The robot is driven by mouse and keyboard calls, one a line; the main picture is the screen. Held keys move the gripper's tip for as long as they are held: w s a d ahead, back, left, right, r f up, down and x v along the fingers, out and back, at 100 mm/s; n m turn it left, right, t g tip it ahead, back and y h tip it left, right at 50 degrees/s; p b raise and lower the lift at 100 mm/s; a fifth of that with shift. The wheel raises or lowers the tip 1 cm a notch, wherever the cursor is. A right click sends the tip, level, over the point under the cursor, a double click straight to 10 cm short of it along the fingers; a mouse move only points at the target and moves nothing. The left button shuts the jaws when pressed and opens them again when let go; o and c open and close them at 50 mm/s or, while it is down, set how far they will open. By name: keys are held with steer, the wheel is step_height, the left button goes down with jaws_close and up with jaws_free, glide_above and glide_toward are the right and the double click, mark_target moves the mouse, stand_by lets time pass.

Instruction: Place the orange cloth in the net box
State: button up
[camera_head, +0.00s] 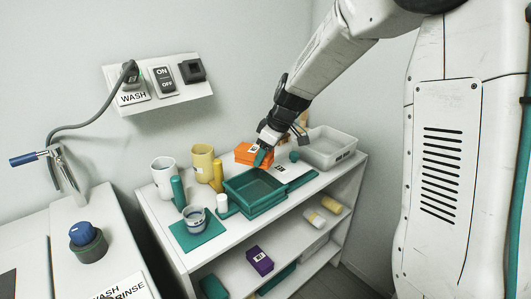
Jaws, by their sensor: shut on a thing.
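The orange cloth (243,153) is a folded, block-like bundle with a small pale label, at the back of the white shelf unit's top. My gripper (261,157) is at its right side, pointing down, and is shut on it. The fingertips are small in this view and partly hide the cloth. I cannot tell whether the cloth is clear of the shelf top. An open teal box (253,207) stands just in front of the cloth. A pale, translucent open bin (327,158) stands at the back right. I cannot read which of these is the net box.
A white mug (163,175), a yellow mug (202,162) and a small cup on a teal mat (189,239) stand left of the teal box. Small bottles stand between them. A purple block (260,261) lies on the lower shelf. A wash panel (160,84) is on the wall.

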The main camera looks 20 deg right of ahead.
mark_target(264, 167)
steer(key=shift+f, duration=2.5)
steer(key=shift+f, duration=0.1)
steer(key=shift+f, duration=4.35)
steer(key=o, duration=1.3)
steer(key=shift+c, duration=0.2)
steer(key=shift+w+a+r+v, duration=0.2)
steer(key=shift+w+a+v, duration=0.1)
steer(key=shift+v, duration=2.05)
steer(key=shift+w+a+r+v, duration=0.15)
steer(key=shift+w+a+v, duration=0.15)
steer(key=shift+v, duration=2.1)
steer(key=shift+w+a+r+v, duration=0.2)
steer(key=shift+w+a+v, duration=0.15)
steer(key=shift+v, duration=2)
